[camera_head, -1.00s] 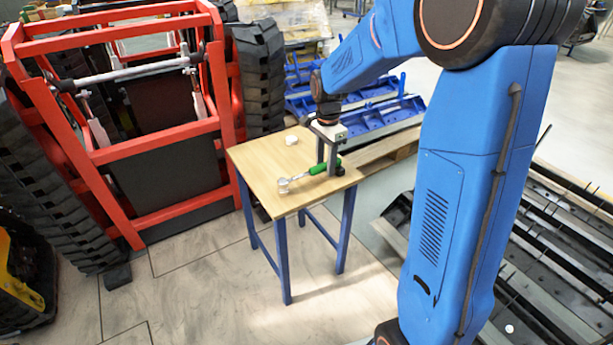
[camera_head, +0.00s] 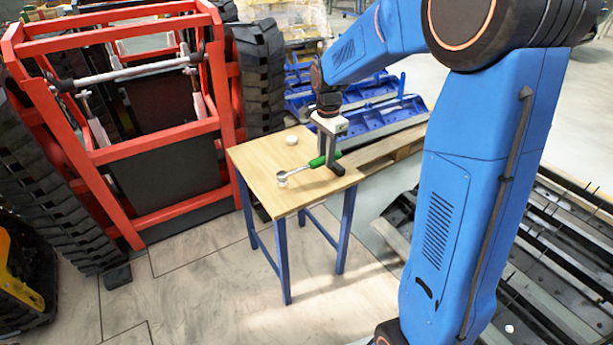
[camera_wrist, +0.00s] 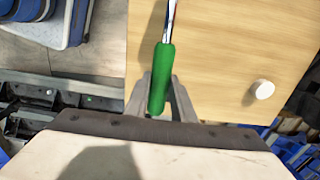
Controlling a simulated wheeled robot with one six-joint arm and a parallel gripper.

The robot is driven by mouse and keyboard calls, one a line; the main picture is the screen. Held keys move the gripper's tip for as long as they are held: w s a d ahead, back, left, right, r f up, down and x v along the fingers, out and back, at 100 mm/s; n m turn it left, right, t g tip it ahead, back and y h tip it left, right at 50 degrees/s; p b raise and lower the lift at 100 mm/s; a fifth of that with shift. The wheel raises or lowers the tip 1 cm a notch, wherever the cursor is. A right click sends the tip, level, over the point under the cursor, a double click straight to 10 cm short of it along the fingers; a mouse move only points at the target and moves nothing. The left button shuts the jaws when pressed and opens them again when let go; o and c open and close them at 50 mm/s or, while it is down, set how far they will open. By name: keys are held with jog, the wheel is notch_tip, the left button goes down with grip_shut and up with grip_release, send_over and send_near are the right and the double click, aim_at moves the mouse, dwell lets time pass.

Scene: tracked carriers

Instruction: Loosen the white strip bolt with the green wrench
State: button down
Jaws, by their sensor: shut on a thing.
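The wrench has a green handle (camera_head: 318,161) and a silver shaft, and is held just above the small wooden table, its head toward the left. My gripper (camera_head: 333,165) is shut on the green handle. In the wrist view the handle (camera_wrist: 160,80) sits between the fingers (camera_wrist: 161,100), and the wrench's head is cut off by the top edge. A small white round dot (camera_head: 509,328) shows on the dark strips at the lower right; it may be the white strip bolt, but it is too small to tell.
The wooden table (camera_head: 262,160) has blue legs. A white disc (camera_head: 291,140) lies on its top, and another white piece (camera_head: 282,183) sits under the wrench's head. A red frame (camera_head: 120,150) with black tracks stands left. Blue parts (camera_head: 370,110) lie behind; the floor in front is clear.

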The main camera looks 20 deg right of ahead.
jog(key=shift+r, duration=2.3)
jog(key=shift+r, duration=3.9)
jog(key=s, duration=2)
